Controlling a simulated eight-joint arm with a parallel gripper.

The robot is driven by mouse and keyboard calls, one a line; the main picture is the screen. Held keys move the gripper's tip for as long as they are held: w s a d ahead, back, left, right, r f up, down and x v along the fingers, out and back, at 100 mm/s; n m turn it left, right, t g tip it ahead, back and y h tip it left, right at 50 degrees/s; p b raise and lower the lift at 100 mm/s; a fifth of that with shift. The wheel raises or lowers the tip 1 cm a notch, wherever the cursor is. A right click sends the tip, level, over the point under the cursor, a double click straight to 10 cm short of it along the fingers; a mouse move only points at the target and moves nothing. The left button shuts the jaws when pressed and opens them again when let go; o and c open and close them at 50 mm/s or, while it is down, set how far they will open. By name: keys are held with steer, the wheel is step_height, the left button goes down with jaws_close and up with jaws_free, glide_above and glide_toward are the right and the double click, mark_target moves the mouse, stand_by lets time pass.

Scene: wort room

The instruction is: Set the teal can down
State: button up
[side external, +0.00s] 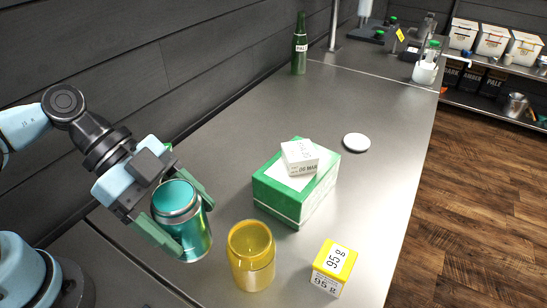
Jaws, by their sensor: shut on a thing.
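The teal can (184,232) is in the lower left of the side view, a shiny cylinder with a paler top. It is nearly upright, with a slight tilt. My gripper (182,217) is shut on it, one finger on each side of the can. The can's underside is near the steel counter (365,195), but I cannot tell whether it touches. Part of the can's left side is hidden by a finger.
A yellow-and-white box (333,270) is further right. A green box (283,198) carries a small white box (300,158). A white disc (356,142) and green bottle (299,45) are farther back.

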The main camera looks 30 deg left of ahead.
steer(key=shift+w+a+f, duration=0.75)
steer(key=shift+w+f, duration=0.45)
steer(key=shift+f, duration=0.3)
steer(key=shift+w+a+f, duration=0.8)
steer(key=shift+w+f, duration=0.35)
steer(key=shift+f, duration=0.4)
steer(key=shift+w+a+f, duration=0.75)
steer(key=shift+w+f, duration=0.45)
steer(key=shift+f, duration=0.3)
steer(key=o, duration=1.3)
steer(key=shift+f, duration=0.15)
steer(key=shift+o, duration=0.2)
steer(key=shift+a+r, duration=0.1)
steer(key=shift+r, duration=0.15)
steer(key=v, duration=1.1)
steer(key=shift+a+r, duration=0.25)
steer(key=shift+a, duration=0.1)
